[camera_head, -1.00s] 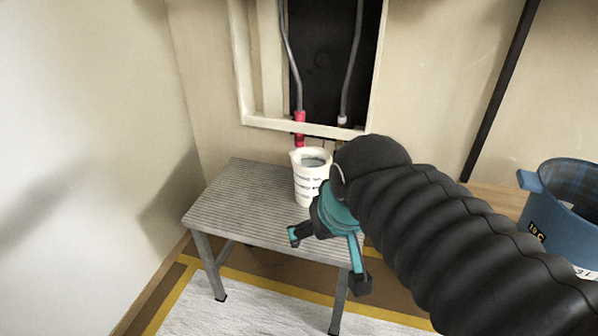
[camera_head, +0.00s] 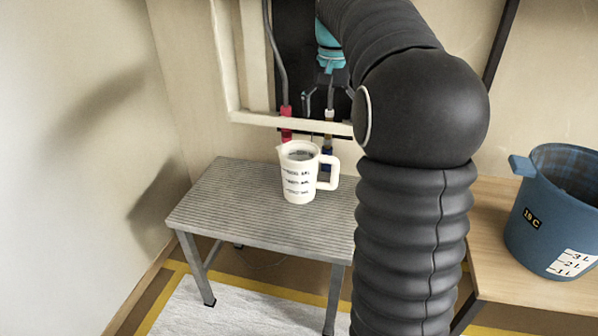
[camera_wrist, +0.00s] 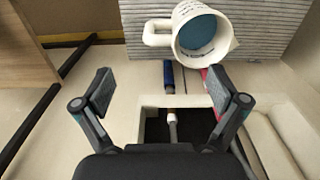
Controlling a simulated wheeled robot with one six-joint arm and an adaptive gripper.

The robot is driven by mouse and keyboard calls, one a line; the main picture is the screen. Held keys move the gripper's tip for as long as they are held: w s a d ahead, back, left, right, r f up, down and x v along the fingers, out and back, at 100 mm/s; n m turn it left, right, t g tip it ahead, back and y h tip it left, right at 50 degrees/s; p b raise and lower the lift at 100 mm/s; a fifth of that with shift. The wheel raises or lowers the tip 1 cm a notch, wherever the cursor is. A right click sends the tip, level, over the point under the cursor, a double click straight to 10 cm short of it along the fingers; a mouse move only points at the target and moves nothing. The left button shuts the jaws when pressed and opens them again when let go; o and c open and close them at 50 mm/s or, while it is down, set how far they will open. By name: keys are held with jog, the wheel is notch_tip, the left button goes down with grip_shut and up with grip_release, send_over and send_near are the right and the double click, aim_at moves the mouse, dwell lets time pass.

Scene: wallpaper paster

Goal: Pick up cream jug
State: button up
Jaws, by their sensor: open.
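The cream jug (camera_head: 298,178) is a white measuring jug with dark markings. It stands upright on the ribbed grey step stool (camera_head: 240,210), its handle to the right. In the wrist view the jug (camera_wrist: 222,45) is at the top, beyond the fingers, with its handle to the left and blue-grey inside. My gripper (camera_head: 320,98) is up by the dark wall opening, above and behind the jug and apart from it. In the wrist view my gripper (camera_wrist: 163,92) has its fingers spread wide, with nothing between them held.
Pipes with a red fitting (camera_head: 286,122) and a blue fitting (camera_head: 327,158) come down behind the jug. A pale frame ledge (camera_head: 290,122) juts below the opening. A blue bucket (camera_head: 545,215) stands on a wooden surface at right. The stool top is clear left of the jug.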

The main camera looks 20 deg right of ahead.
aim_at(328, 160)
jog(key=f, duration=0.3)
jog(key=f+b, duration=0.1)
jog(key=f, duration=0.2)
jog(key=w+d+f+b, duration=0.1)
jog(key=f, duration=0.2)
jog(key=shift+w+f, duration=0.1)
jog(key=shift+w+f+b, duration=0.15)
jog(key=shift+f+b, duration=0.25)
jog(key=shift+f, duration=0.9)
jog(key=shift+w+f+b, duration=0.15)
jog(key=shift+f+b, duration=0.2)
jog(key=shift+f, duration=0.95)
grip_shut()
jog(key=shift+r, duration=0.1)
